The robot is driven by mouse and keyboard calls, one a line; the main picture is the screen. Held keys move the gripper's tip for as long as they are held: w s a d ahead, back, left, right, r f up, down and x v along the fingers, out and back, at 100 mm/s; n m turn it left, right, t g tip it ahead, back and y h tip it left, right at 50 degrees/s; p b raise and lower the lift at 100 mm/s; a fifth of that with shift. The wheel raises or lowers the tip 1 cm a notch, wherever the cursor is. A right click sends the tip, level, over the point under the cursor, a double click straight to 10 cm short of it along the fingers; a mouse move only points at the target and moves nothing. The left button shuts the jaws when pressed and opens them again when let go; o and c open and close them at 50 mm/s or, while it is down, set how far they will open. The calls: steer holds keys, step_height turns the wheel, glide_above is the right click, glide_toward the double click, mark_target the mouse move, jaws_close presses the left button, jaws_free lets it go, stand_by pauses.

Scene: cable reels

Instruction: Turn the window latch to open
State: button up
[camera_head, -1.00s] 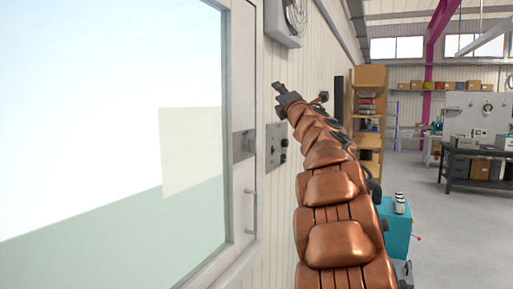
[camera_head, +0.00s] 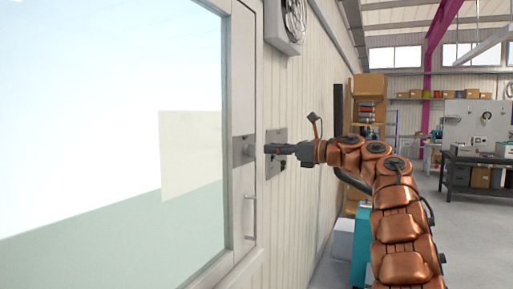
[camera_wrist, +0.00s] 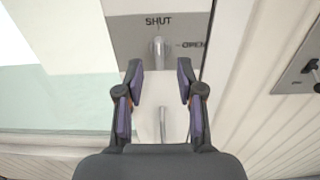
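The window latch shows in the wrist view as a short, shiny metal lever (camera_wrist: 158,48) on a grey plate (camera_wrist: 128,40). The plate is marked "SHUT" above the lever and "OPEN" to its right. The lever is upright in that view, in line with "SHUT". In the head view the latch plate (camera_head: 238,152) sits on the right side of the window frame. My gripper (camera_wrist: 160,68) is open, its two fingertips on either side just below the lever, with nothing between them. In the head view my gripper (camera_head: 268,149) points left at the latch, apparently a small gap away.
A vertical pull handle (camera_head: 250,215) is below the latch. A grey switch panel (camera_head: 275,135) is on the wall right of the frame, beside my gripper. A fan unit (camera_head: 286,25) is above. A teal cabinet (camera_head: 361,235) stands below my arm. Open floor lies at right.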

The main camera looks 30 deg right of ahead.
mark_target(251, 150)
steer(key=p+x, duration=0.2)
steer(key=x, duration=0.4)
steer(key=shift+w+a, duration=0.1)
steer(key=shift+a, duration=0.05)
jaws_close()
